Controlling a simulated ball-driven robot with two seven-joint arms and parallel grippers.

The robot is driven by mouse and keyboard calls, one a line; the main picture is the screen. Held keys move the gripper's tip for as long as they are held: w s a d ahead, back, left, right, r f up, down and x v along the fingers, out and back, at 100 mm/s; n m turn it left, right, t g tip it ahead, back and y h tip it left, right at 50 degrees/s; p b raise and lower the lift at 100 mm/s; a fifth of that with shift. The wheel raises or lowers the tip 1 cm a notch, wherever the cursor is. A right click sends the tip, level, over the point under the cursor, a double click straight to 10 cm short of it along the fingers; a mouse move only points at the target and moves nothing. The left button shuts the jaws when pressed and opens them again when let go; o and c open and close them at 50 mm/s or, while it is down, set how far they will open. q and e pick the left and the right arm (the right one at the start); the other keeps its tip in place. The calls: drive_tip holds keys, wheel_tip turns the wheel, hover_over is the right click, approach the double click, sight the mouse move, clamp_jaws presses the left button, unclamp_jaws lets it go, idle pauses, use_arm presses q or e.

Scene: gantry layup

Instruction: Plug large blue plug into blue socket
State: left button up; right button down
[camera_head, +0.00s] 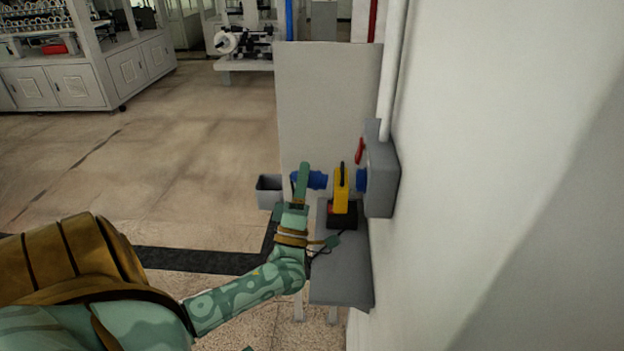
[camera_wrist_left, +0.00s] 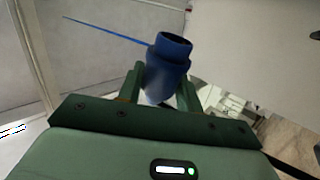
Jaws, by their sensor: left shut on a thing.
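The large blue plug (camera_head: 317,180) is held in my left gripper (camera_head: 302,180), which is shut on it above a small grey shelf. In the left wrist view the plug (camera_wrist_left: 168,65) stands between the two green fingers of the gripper (camera_wrist_left: 162,88), its open round end facing away from the palm. The blue socket (camera_head: 362,180) is on the side of a grey wall box (camera_head: 381,178). The plug is to the left of the socket and apart from it. My right gripper is not in view.
A yellow device with a black and red base (camera_head: 341,190) stands on the grey shelf (camera_head: 340,262), between plug and socket in the picture. A red lever (camera_head: 360,151) is on the box. A grey bin (camera_head: 268,190) is at left. A tall grey panel (camera_head: 325,105) stands behind.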

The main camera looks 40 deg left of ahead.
sight(326, 179)
use_arm(q)
drive_tip(key=n+g+y, duration=0.1)
drive_tip(key=n+y, duration=0.1)
drive_tip(key=n, duration=0.1)
drive_tip(key=shift+s, duration=0.1)
drive_tip(key=shift+a+f+n+g+y, duration=0.1)
drive_tip(key=shift+a+n+g+y, duration=0.25)
drive_tip(key=shift+n+g+y, duration=0.4)
drive_tip(key=shift+a+f+n+y, duration=0.1)
drive_tip(key=shift+a+n+y, duration=0.2)
drive_tip(key=shift+n, duration=0.15)
drive_tip(key=shift+a, duration=0.1)
drive_tip(key=shift+d, duration=0.55)
drive_tip(key=shift+w+d+b, duration=0.45)
drive_tip(key=shift+w+d, duration=1.25)
drive_tip(key=shift+d, duration=0.15)
drive_tip(key=shift+w, duration=0.1)
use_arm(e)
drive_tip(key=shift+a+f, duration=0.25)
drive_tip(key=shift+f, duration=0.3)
use_arm(q)
drive_tip(key=shift+d, duration=0.1)
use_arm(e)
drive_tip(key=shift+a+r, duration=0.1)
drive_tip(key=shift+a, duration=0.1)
